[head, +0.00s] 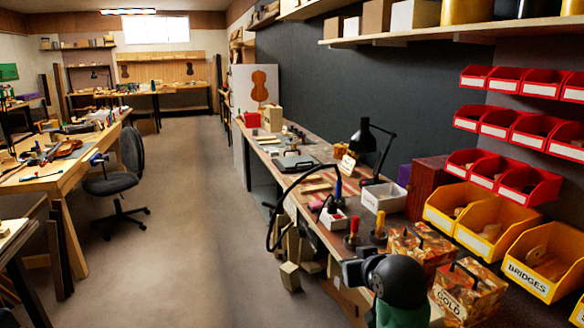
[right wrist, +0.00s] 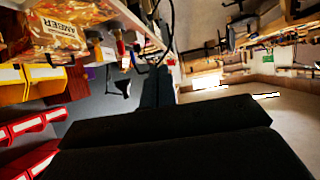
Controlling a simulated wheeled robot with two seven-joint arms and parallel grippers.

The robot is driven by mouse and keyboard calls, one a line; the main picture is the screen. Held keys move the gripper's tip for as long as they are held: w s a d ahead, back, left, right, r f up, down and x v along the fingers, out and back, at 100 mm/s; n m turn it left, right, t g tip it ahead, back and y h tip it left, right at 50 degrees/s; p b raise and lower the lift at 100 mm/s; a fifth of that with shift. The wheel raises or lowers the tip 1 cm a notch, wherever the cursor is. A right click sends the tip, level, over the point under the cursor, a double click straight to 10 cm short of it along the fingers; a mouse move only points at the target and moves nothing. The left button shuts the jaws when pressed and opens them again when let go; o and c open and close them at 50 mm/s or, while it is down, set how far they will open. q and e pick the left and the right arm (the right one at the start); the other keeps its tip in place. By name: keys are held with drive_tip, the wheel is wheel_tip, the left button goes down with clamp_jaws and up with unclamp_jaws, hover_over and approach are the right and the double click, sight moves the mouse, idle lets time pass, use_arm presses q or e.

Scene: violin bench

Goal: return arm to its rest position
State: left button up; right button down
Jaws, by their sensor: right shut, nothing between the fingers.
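My right gripper (right wrist: 157,90) shows in the right wrist view as two dark fingers side by side, shut with nothing between them. Its wide black body fills the lower part of that view. In the head view, a dark rounded part of my right arm (head: 400,281) is at the lower right, in front of the bench edge and beside the patterned tins. I cannot make out the fingertips in the head view. My left arm and gripper do not show in either view.
The bench (head: 308,216) runs along the right side. It carries a black lamp (head: 363,138), a white box (head: 384,197) and a tin marked GOLD (head: 466,290). Yellow bins (head: 545,262) and red bins are at the right. The aisle floor (head: 190,230) is clear, with an office chair (head: 118,180) at left.

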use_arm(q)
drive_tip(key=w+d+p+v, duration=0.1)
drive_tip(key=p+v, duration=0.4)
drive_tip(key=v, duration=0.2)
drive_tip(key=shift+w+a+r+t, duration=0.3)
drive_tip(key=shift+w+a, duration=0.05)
use_arm(e)
drive_tip(key=s+f+g+h, duration=0.1)
drive_tip(key=s+f+g, duration=0.8)
drive_tip(key=s+f, duration=2.4)
drive_tip(key=shift+s+g, duration=0.3)
drive_tip(key=shift+s, duration=0.85)
